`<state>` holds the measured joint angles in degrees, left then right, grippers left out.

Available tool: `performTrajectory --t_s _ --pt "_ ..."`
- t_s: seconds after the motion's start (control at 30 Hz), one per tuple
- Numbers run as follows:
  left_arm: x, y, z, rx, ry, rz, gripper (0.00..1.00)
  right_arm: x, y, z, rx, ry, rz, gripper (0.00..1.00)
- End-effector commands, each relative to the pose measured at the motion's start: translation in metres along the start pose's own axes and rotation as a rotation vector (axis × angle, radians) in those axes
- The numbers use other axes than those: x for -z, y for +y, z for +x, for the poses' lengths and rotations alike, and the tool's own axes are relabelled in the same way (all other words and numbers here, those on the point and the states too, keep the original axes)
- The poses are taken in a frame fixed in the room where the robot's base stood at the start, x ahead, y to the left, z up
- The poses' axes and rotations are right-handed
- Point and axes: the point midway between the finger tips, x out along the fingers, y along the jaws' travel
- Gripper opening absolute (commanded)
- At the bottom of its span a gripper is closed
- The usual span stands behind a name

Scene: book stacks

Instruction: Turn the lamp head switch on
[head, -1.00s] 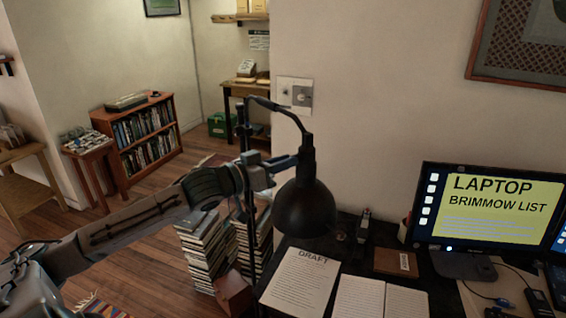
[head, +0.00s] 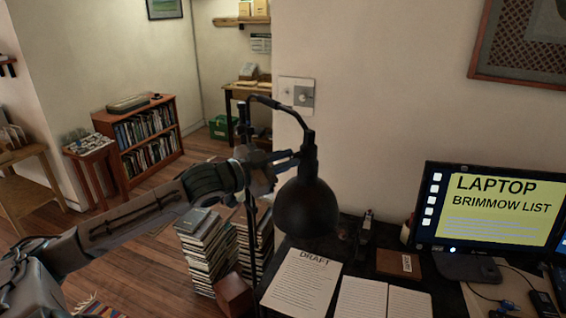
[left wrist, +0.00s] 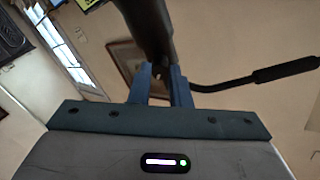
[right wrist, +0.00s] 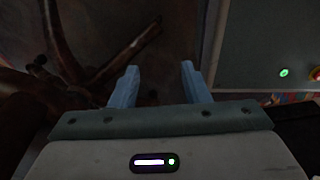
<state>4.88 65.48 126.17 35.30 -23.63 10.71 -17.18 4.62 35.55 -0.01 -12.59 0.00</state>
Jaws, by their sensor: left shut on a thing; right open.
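The black desk lamp has a dome-shaped head (head: 305,206) hanging from a thin bent arm (head: 278,105), with a narrow neck (head: 309,150) above the dome. My left gripper (head: 294,157) reaches the neck from the left and is shut on it. In the left wrist view, the blue fingers (left wrist: 161,82) close at the dark cylindrical neck of the lamp head (left wrist: 148,28). I cannot make out a separate switch; the fingers may hide it. The dome shows no glow. My right gripper (right wrist: 157,80) is open and empty, low over the floor, outside the head view.
Below the lamp, a dark desk holds a DRAFT sheet (head: 302,285), an open notebook (head: 375,300) and a monitor (head: 490,207). Book stacks (head: 207,250) stand on the floor left of the desk. A wall switch plate (head: 297,94) is behind the lamp.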

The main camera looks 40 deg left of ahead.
Motion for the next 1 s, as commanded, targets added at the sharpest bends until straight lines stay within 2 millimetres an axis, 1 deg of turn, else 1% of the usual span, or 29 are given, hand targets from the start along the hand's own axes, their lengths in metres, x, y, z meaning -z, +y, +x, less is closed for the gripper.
performTrajectory --t_s 0.6,0.8,1.0 --pt "0.0028 -0.0026 0.0004 0.009 -0.011 0.581 0.0 -0.0006 -0.0001 0.0037 0.0 -0.001 0.0 0.42" --pt "0.0035 -0.0028 0.0005 0.011 -0.013 0.737 0.0 -0.0007 -0.0001 0.0039 0.0 -0.001 0.0 0.42" --pt "0.0041 -0.0031 0.0005 0.013 -0.016 0.85 0.0 -0.0008 -0.0002 0.0039 0.0 -0.001 0.0 0.42"
